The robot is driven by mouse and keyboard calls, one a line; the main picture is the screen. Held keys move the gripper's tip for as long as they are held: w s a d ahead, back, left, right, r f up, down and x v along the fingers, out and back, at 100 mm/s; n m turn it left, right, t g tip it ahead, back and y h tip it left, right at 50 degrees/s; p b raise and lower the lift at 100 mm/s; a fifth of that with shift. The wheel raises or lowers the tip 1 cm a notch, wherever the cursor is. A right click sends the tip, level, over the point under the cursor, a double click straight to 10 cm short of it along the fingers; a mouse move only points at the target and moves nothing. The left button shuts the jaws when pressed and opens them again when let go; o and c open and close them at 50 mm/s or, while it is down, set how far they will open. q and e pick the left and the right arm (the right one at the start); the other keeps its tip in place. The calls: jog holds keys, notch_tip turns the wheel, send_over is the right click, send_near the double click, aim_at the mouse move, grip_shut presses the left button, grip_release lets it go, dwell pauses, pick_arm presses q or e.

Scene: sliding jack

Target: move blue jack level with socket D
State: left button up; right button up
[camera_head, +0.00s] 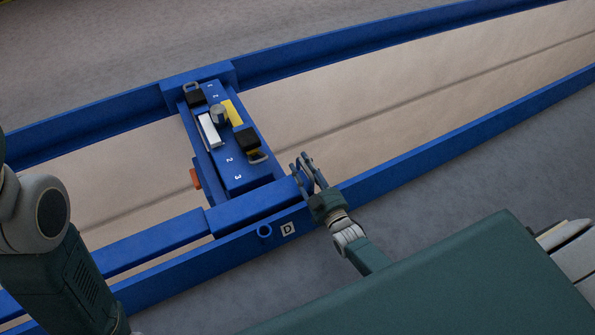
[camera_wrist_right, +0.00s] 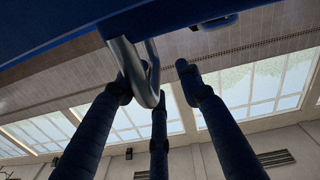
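The blue jack (camera_head: 237,170) is a blue carriage spanning the two blue rails, with numbers and several parts on its top. Socket D is a small blue ring (camera_head: 265,231) on the near rail, beside a white label D (camera_head: 288,229). It lies close in front of the jack's near end block. My right gripper (camera_head: 305,166) is at the right end of that block. In the right wrist view a bent metal handle (camera_wrist_right: 151,75) hangs from a blue body among the spread fingers (camera_wrist_right: 158,85), which look open. My left arm shows at the left; its gripper is out of view.
A far blue rail (camera_head: 360,45) and near rail (camera_head: 430,160) bound a beige bed (camera_head: 400,95). The bed is clear right of the jack. A blue bar (camera_head: 150,243) lies left of it along the near rail. Grey floor lies outside.

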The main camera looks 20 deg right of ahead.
aim_at(294, 182)
jog(key=shift+s+a+f+y, duration=0.15)
jog(key=shift+a+f, duration=0.1)
jog(key=shift+a, duration=0.35)
jog(key=shift+s+a+f+y, duration=0.15)
jog(key=shift+a+f, duration=0.1)
jog(key=shift+a, duration=0.35)
jog(key=shift+w+a+f, duration=0.15)
jog(key=shift+a, duration=0.25)
jog(key=shift+w+d+r, duration=0.1)
jog(key=shift+d+r, duration=0.1)
jog(key=shift+d, duration=0.35)
jog(key=shift+d+r, duration=0.1)
jog(key=shift+r, duration=0.25)
notch_tip(294, 182, up, 9)
jog(key=a, duration=0.1)
jog(key=shift+a, duration=0.4)
jog(key=shift+r, duration=0.15)
